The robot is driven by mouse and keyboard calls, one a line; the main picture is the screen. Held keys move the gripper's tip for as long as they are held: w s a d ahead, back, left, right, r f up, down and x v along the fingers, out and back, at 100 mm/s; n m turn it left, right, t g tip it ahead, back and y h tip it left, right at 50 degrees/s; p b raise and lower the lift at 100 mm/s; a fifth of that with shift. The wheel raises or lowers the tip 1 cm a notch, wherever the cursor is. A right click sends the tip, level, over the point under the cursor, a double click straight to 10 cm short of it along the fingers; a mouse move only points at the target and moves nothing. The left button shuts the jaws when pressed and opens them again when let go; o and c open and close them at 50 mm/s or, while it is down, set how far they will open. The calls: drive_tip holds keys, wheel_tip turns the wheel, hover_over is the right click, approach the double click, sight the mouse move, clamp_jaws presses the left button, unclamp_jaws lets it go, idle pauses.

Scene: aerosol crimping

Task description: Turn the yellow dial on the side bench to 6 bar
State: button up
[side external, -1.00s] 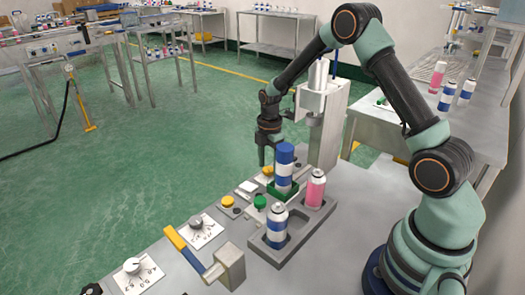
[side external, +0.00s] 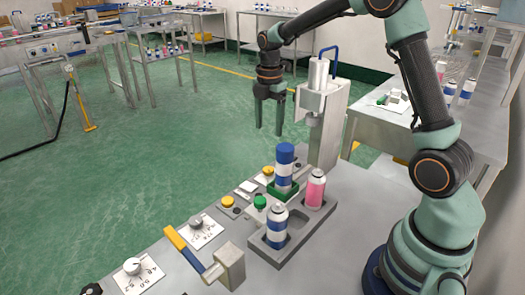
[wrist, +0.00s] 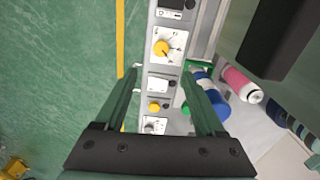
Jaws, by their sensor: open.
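The yellow dial (wrist: 161,47) sits on a white marked plate in the wrist view, ahead of my fingertips. I cannot read its marks or setting. In the side view a yellow knob (side external: 268,171), which appears to be this dial, shows partly behind the blue-capped can. My gripper (side external: 268,130) points down, open and empty, raised well above the bench and apart from the dial. In the wrist view my gripper (wrist: 162,74) shows its two fingers wide apart, with the row of controls between them.
The grey press column (side external: 328,125) stands right of my gripper. A yellow button (side external: 227,202), green button (side external: 259,202) and yellow-blue lever (side external: 188,250) are nearer.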

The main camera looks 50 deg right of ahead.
sight(268, 169)
wheel_tip(268, 169, up, 16)
drive_tip(key=s+a+m, duration=0.2)
drive_tip(key=m, duration=0.3)
drive_tip(key=shift+n, duration=0.9)
drive_tip(key=f, duration=1)
drive_tip(key=w+d+f, duration=0.1)
drive_tip(key=f, duration=1.8)
drive_tip(key=shift+w+d+f, duration=0.3)
drive_tip(key=shift+w+f, duration=0.05)
drive_tip(key=shift+w+f+m, duration=0.1)
drive_tip(key=shift+m, duration=0.6)
drive_tip(key=shift+n, duration=0.5)
drive_tip(key=shift+r, duration=0.4)
wheel_tip(268, 169, up, 29)
drive_tip(key=s+a+m, duration=0.1)
drive_tip(key=s, duration=0.1)
drive_tip(key=shift+a+r+m+t, duration=0.15)
drive_tip(key=shift+a+m+t, duration=0.15)
drive_tip(key=shift+t, duration=0.1)
